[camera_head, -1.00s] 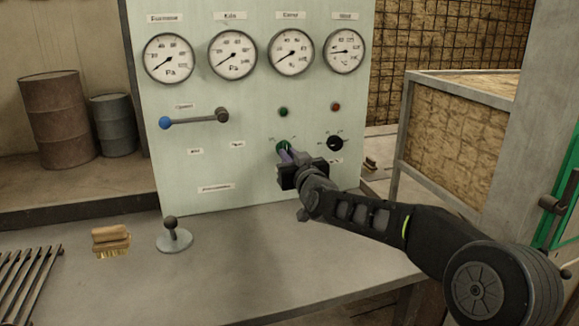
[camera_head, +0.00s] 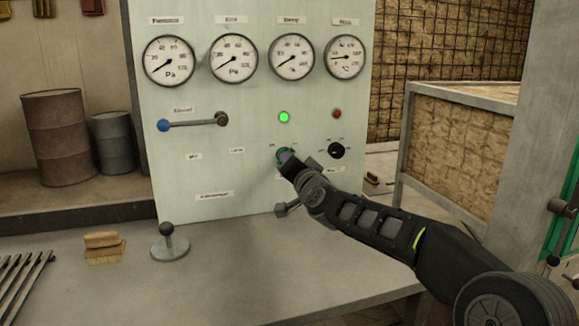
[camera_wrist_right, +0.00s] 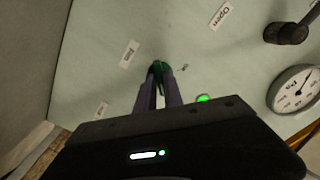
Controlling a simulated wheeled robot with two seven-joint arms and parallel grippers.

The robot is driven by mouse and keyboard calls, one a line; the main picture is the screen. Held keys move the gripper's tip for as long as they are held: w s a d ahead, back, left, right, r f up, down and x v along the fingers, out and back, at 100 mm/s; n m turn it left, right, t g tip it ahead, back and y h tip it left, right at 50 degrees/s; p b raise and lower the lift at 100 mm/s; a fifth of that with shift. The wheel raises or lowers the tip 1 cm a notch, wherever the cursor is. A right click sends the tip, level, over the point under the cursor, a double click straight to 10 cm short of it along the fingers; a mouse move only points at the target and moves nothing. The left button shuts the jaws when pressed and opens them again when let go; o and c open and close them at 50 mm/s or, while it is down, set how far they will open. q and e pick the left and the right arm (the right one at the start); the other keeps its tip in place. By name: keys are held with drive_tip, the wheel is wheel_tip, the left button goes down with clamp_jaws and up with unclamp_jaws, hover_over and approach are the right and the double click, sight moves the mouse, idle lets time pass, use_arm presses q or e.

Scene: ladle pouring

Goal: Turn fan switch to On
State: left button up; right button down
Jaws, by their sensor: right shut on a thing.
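A green rotary switch (camera_head: 284,153) sits on the pale panel (camera_head: 210,140), below a lit green lamp (camera_head: 284,117). My right gripper (camera_head: 287,159) is at the panel and shut on the green switch, partly hiding it. In the right wrist view, the two fingers (camera_wrist_right: 159,86) close around the green knob (camera_wrist_right: 157,68), and the green lamp (camera_wrist_right: 204,98) glows beside them. A black rotary switch (camera_head: 336,151) is to the right, under an unlit red lamp (camera_head: 336,114). My left gripper is not in view.
Several round gauges line the panel's top. A blue-tipped lever (camera_head: 192,123) is at the panel's left. A brush (camera_head: 103,247) and a round-based knob lever (camera_head: 169,243) stand on the grey table (camera_head: 240,270), whose middle is clear.

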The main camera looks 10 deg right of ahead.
idle(0.4)
drive_tip(key=c, duration=1.5)
unclamp_jaws()
drive_tip(key=shift+o, duration=0.2)
drive_tip(key=s, duration=0.7)
drive_tip(key=shift+s+d+b, duration=0.25)
drive_tip(key=shift+s+b, duration=0.15)
drive_tip(key=shift+b, duration=0.05)
drive_tip(key=shift+s+f, duration=0.1)
